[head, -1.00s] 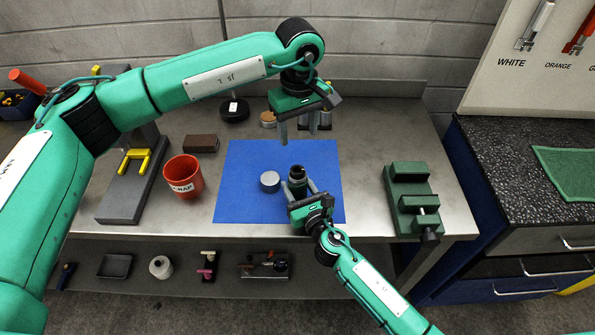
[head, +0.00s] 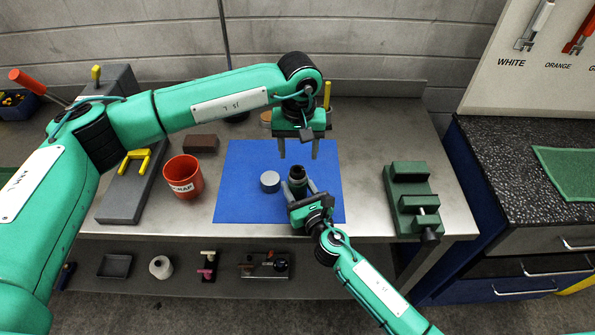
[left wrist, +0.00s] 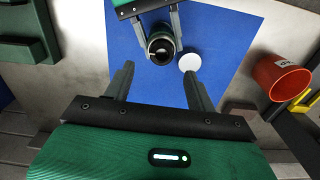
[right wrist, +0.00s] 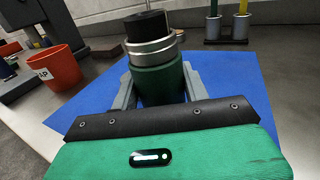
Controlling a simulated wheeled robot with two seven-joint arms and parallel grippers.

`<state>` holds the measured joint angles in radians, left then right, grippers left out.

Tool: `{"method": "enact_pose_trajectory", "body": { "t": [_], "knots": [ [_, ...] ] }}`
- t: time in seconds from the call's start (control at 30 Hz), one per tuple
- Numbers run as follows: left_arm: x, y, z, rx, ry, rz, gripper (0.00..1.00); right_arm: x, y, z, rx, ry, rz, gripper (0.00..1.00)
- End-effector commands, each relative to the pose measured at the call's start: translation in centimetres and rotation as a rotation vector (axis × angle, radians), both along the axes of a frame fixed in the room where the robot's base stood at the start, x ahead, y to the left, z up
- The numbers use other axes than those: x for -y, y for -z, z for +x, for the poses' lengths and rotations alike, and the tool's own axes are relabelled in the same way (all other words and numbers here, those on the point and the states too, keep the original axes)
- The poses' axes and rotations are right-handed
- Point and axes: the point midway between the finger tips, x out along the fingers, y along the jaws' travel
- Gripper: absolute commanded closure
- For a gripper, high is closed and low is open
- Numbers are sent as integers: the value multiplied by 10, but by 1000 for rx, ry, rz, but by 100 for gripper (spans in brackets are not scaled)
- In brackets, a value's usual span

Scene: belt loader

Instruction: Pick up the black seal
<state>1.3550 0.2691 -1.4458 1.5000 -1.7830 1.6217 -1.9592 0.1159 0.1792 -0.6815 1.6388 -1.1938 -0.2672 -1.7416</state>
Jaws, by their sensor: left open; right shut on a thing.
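My right gripper (head: 299,191) is shut on a green cylindrical body (right wrist: 160,84) and holds it upright over the blue mat (head: 243,157). The body has a silver collar (right wrist: 150,47) and a black top piece (right wrist: 145,25). From above, in the left wrist view, this top shows as a dark ring (left wrist: 161,45) with an opening; I cannot tell whether it is the black seal. My left gripper (head: 298,153) is open and empty, pointing down above and behind the held body. Its fingers also show in the left wrist view (left wrist: 158,74), apart from the body.
A silver round piece (head: 270,181) lies on the mat left of the held body. A red cup (head: 183,177) and a brown block (head: 201,143) stand left. A green vise (head: 410,199) stands right. Upright green and yellow sticks (right wrist: 242,22) stand behind the mat.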

Motion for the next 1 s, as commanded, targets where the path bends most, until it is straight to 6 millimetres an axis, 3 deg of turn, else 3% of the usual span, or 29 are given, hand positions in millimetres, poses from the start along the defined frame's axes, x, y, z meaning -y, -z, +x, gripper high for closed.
{"method": "enact_pose_trajectory", "body": {
  "t": [0.17,0.4,0.67,0.9,1.0],
  "knots": [
    [-1,14,-2,-2,0,0,43,0,0,0,-1,0,0,98],
    [-3,49,-4,-2,-2,1,43,0,0,0,-1,0,0,98],
    [-2,55,-3,1,-1,0,43,0,0,0,-1,0,0,98],
    [-2,54,-3,0,-1,0,87,0,0,0,-1,0,0,98],
    [-2,54,-3,1,-1,0,91,0,0,0,-1,0,0,98]
  ]
}}
